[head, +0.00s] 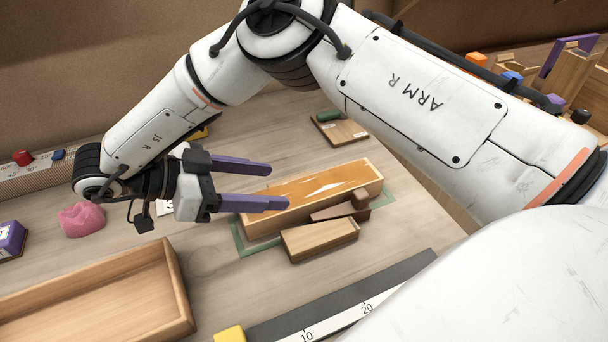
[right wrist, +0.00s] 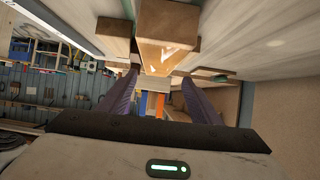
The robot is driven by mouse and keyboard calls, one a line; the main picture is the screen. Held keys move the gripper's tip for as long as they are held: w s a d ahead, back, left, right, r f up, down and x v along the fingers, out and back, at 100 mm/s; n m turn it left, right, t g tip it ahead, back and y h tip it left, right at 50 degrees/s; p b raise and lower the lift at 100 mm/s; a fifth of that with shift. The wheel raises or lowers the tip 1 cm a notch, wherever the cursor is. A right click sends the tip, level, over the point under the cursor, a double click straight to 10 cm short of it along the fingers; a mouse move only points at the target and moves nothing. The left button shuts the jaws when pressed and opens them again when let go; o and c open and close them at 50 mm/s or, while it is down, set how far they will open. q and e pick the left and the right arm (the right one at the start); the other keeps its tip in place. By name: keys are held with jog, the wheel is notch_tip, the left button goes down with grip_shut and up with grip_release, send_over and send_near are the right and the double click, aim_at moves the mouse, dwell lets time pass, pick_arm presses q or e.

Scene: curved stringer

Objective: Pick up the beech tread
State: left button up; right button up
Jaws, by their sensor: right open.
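A light-brown wooden block (head: 320,240), which looks like the beech tread, lies at the near side of a long wooden piece with a glossy amber top (head: 305,188). A darker stepped block (head: 342,210) sits between them. My right gripper (head: 277,187) is open and empty, its purple fingers pointing right over the left end of the amber-topped piece. In the right wrist view, the open fingers (right wrist: 160,77) frame that amber top, with wooden blocks above them in the picture. I cannot tell if the fingers touch anything. My left gripper is out of view.
A green outline (head: 240,240) marks the table around the pieces. An open wooden tray (head: 178,290) is at the lower left, and a ruler (head: 340,318) lies in front. A pink lump (head: 82,219) is at the left; a small board with a green item (head: 340,128) lies behind.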

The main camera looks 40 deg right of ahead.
aim_at(312, 188)
jog(key=shift+x, duration=1.15)
jog(key=shift+p+x, duration=0.55)
jog(key=shift+x, duration=2.15)
jog(key=shift+s+d+r, duration=0.1)
jog(key=shift+s+r, duration=0.05)
jog(key=shift+r, duration=0.05)
jog(key=shift+c, duration=0.5)
jog(key=shift+r, duration=0.1)
jog(key=c, duration=1.1)
